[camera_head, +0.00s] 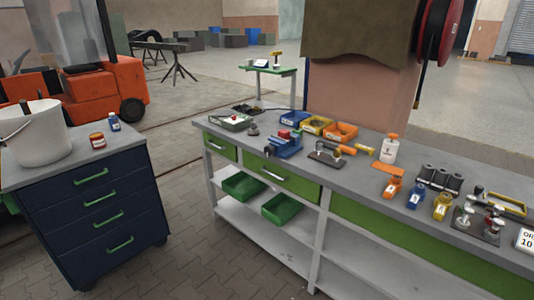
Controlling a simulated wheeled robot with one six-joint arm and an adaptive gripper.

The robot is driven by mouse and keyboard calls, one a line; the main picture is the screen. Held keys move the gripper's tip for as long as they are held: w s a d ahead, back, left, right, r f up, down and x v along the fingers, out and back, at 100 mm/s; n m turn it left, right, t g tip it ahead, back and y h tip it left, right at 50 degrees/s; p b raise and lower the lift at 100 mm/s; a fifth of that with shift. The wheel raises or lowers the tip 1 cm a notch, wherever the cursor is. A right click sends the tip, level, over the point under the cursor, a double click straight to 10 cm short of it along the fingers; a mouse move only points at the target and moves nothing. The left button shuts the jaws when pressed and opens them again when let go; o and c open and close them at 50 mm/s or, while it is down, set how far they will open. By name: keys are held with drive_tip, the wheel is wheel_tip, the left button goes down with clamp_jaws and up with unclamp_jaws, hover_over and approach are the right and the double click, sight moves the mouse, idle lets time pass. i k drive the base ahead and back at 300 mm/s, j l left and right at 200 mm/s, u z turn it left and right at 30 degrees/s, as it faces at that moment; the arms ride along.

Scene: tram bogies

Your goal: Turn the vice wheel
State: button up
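A blue vice (284,147) with red parts stands on the grey top of the workbench (240,154), close to the front edge and above a green drawer. Its wheel is too small to make out clearly in this view. My gripper is not in view, so I cannot see where it is relative to the vice.
Blue, yellow and orange bins (340,131) stand behind the vice; a dark-based tool (327,154) is to its right. A navy drawer cabinet (95,205) is at left. Paved floor (205,240) between is clear.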

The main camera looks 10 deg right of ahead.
sight(269, 150)
drive_tip(key=i+j, duration=0.75)
drive_tip(key=i, duration=0.2)
drive_tip(key=i+j, duration=0.7)
drive_tip(key=i, duration=0.2)
drive_tip(key=i+j, duration=0.75)
drive_tip(key=i, duration=0.2)
drive_tip(key=l+z, duration=0.05)
